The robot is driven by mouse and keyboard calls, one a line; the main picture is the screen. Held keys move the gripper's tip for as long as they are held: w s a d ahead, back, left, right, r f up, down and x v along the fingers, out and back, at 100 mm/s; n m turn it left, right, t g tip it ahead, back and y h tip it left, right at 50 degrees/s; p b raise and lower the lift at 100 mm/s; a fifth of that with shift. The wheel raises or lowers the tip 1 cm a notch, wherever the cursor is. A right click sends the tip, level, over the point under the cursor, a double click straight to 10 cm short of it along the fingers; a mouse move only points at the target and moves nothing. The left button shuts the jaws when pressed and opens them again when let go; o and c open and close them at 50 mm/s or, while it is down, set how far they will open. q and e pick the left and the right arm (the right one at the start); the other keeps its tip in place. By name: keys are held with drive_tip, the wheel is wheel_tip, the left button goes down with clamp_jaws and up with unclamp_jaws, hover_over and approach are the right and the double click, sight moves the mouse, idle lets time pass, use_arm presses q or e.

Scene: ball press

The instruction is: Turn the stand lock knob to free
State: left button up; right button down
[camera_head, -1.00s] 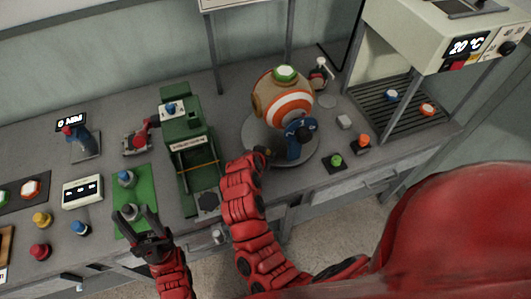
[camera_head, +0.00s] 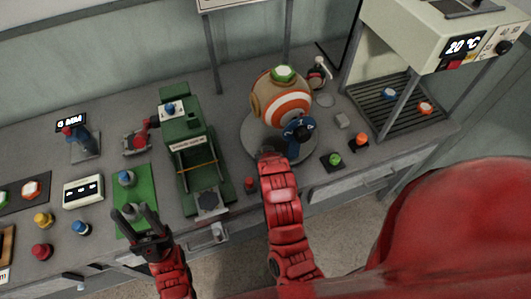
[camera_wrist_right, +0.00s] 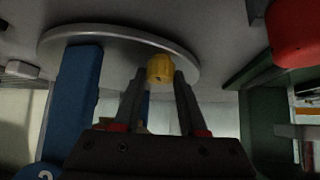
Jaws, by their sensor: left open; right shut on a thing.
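The round grey stand (camera_head: 247,136) carries an orange-and-white ball (camera_head: 285,100) with a green cap. A blue lever-like part (camera_head: 299,130) with numbers sits on its front. In the right wrist view, a small yellow knob (camera_wrist_right: 160,69) is at the rim of the stand plate (camera_wrist_right: 110,34), between the fingertips of my right gripper (camera_wrist_right: 160,80), which is shut on it. In the head view my right arm hides the knob and the fingertips. My left gripper (camera_head: 143,218) is open and empty over the front end of the green mat (camera_head: 145,180).
A green press (camera_head: 185,130) stands left of the stand, with a red knob (camera_head: 250,184) on the bench between. Green (camera_head: 335,159) and orange (camera_head: 361,139) buttons lie to the right.

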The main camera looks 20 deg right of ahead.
idle(0.3)
drive_tip(key=shift+c, duration=2.3)
unclamp_jaws()
drive_tip(key=shift+s+a+r, duration=0.15)
drive_tip(key=shift+s+r, duration=0.25)
drive_tip(key=b+v, duration=0.1)
drive_tip(key=v, duration=0.3)
drive_tip(key=shift+r+b, duration=0.1)
drive_tip(key=shift+b, duration=0.2)
drive_tip(key=p+v, duration=1.2)
drive_tip(key=p, duration=0.3)
